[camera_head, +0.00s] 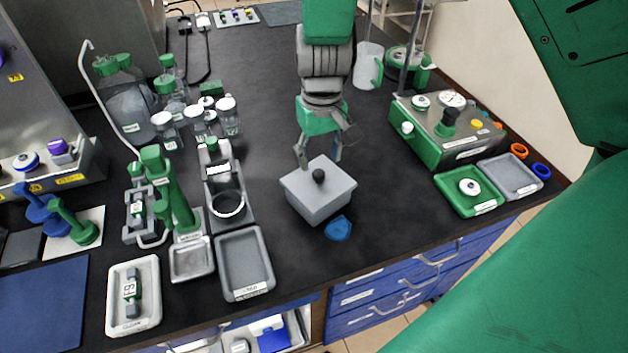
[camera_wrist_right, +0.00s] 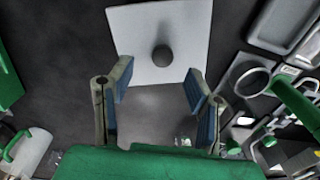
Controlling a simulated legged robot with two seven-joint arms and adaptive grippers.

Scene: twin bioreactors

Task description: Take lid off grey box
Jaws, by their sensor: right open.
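The grey box (camera_head: 318,204) stands on the black bench with its flat grey lid (camera_head: 300,183) on top. A round dark knob (camera_head: 319,175) sits in the middle of the lid. In the right wrist view the lid (camera_wrist_right: 190,30) and knob (camera_wrist_right: 163,55) lie ahead of my fingertips. My right gripper (camera_head: 320,160) is open and empty, at the far edge of the box, with its fingers apart from the knob. My left gripper is not in view.
A blue object (camera_head: 338,228) lies in front of the box. A grey tray (camera_head: 244,262) and a holder with a ring (camera_head: 228,204) stand to its left. A green and grey device (camera_head: 445,130) stands to its right.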

